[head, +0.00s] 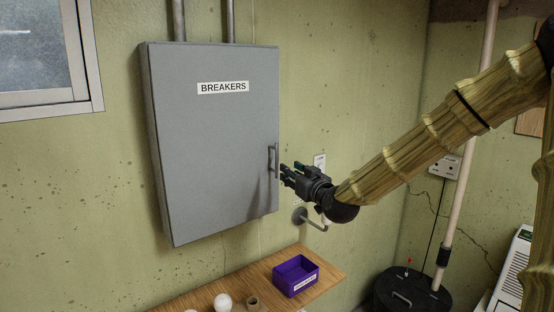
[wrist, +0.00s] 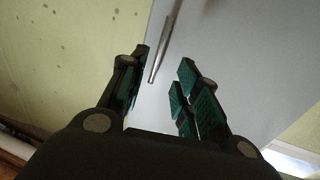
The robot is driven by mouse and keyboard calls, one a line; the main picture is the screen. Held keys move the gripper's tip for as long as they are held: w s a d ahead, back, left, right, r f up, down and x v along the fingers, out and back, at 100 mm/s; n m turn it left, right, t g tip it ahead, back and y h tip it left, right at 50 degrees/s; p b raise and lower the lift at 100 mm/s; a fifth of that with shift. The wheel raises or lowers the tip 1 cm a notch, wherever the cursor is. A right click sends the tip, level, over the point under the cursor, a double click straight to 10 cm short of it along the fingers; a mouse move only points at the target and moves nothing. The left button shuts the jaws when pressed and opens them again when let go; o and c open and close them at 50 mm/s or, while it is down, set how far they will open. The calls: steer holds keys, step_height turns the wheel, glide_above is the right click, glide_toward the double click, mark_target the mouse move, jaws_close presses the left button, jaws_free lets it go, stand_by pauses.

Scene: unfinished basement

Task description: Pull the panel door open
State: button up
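A grey panel door (head: 212,140) labelled BREAKERS hangs on the wall and looks shut. Its metal bar handle (head: 274,160) stands near the door's right edge. My gripper (head: 284,174) is just right of the handle in the head view, its fingers pointing left toward it. In the wrist view the fingers (wrist: 160,85) are spread apart with nothing gripped. The handle (wrist: 165,50) shows beyond and between the fingertips there, with its end near the gap. I cannot tell if any finger touches it.
A wooden shelf (head: 330,274) below the panel holds a purple bin (head: 296,276), a white bulb (head: 223,302) and a small brown ring (head: 253,303). A bent metal bracket (head: 311,220) juts from the wall under my gripper. A black lidded bin (head: 412,291) stands at lower right.

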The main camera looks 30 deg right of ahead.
mark_target(277, 162)
steer(key=w, duration=0.6)
steer(key=shift+w+d+r, duration=0.2)
steer(key=shift+w+d, duration=0.15)
steer(key=shift+d, duration=0.05)
steer(key=shift+w+d+f+p, duration=0.15)
steer(key=shift+w+p, duration=0.35)
steer(key=shift+w, duration=0.5)
steer(key=shift+w+d+r+p, duration=0.15)
steer(key=shift+w+p, duration=0.35)
steer(key=shift+w, duration=0.5)
steer(key=shift+f, duration=0.1)
steer(key=shift+c, duration=0.2)
jaws_close()
